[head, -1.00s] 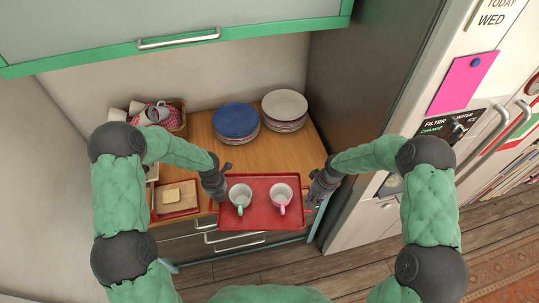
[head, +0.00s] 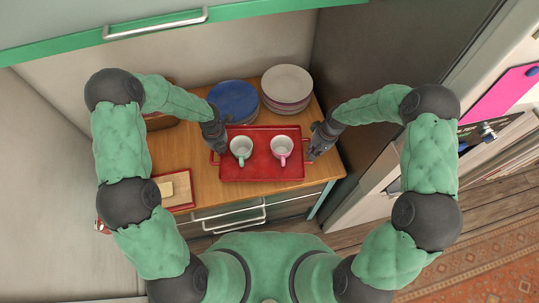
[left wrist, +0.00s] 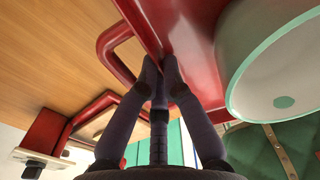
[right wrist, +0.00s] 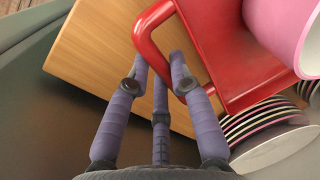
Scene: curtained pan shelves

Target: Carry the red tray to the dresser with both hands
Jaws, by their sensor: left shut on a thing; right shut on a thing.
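The red tray (head: 262,171) is over the wooden top of the dresser (head: 190,158), in front of the plate stacks. I cannot tell if it touches the wood. A mint-handled cup (head: 241,147) and a pink-handled cup (head: 282,147) stand upright on it. My left gripper (head: 219,150) is shut on the tray's left side; in the left wrist view its fingers (left wrist: 162,70) meet at the red handle and rim. My right gripper (head: 313,154) is shut on the right handle (right wrist: 150,40), which passes between its fingers (right wrist: 160,65) in the right wrist view.
Blue plates (head: 234,100) and pale plates (head: 286,88) are stacked behind the tray. A small board with butter (head: 168,189) lies to its left. A dark cabinet side (head: 370,60) rises on the right. A green-edged cupboard (head: 120,30) hangs above.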

